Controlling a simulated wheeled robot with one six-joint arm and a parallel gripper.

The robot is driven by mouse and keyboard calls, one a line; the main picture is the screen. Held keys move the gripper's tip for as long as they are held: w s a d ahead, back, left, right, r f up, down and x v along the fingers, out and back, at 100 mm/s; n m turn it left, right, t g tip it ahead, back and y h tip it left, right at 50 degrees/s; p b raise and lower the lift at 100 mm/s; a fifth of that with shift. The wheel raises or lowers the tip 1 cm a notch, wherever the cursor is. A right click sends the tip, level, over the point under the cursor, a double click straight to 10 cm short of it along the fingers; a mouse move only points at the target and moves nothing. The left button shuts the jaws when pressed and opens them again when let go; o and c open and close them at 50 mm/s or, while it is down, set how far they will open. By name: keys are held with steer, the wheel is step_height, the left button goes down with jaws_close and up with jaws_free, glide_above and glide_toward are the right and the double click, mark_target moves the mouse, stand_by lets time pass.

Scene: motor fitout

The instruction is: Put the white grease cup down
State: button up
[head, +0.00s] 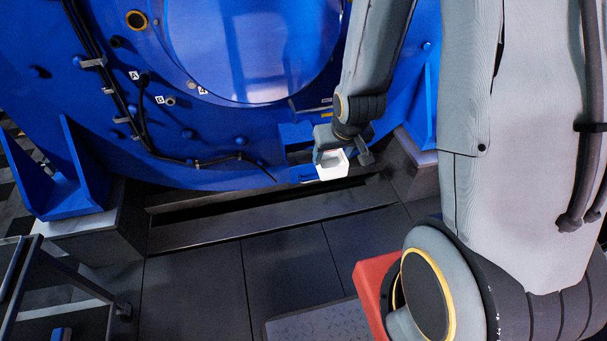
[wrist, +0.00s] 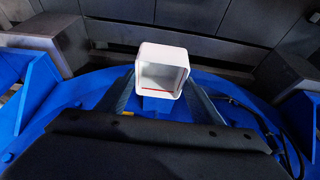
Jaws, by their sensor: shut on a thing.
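The white grease cup (head: 332,166) is a small square, open-topped cup. In the head view it is in my gripper (head: 342,158), near the lower edge of the big blue motor housing (head: 235,150). In the wrist view the cup (wrist: 161,68) shows at the upper middle between the two fingers of my gripper (wrist: 160,92), with a thin red line inside it. My gripper is shut on the cup. A small blue ledge (head: 296,133) on the housing is just left of and behind the gripper. I cannot tell whether the cup's underside touches anything.
A dark recessed channel (head: 250,215) runs below the housing. Dark floor panels (head: 200,285) in front are clear. Blue brackets stand at the left (head: 75,180) and right. A dark rail frame (head: 60,285) is at the lower left. Cables (head: 105,70) run down the housing.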

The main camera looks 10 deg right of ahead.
mark_target(323, 175)
steer(key=f+b, duration=0.2)
steer(key=b, duration=0.1)
steer(key=a+f+b, duration=0.1)
steer(key=f+b, duration=0.2)
steer(key=a+f+b, duration=0.1)
steer(key=f+b, duration=0.1)
steer(key=b, duration=0.1)
steer(key=shift+w+a+f, duration=0.15)
steer(key=shift+f, duration=0.2)
steer(key=shift+w+a+f+b, duration=0.15)
steer(key=shift+w+b, duration=0.3)
steer(key=shift+b, duration=0.55)
steer(key=w+b, duration=0.1)
steer(key=b, duration=0.1)
steer(key=shift+b, duration=0.35)
steer(key=shift+w+r+b, duration=0.2)
steer(key=shift+w+b, duration=0.5)
steer(key=w+p, duration=1.5)
steer(key=w, duration=0.1)
step_height(323, 175, down, 7)
steer(key=b, duration=1.1)
steer(key=shift+f, duration=0.15)
steer(key=shift+w, duration=0.1)
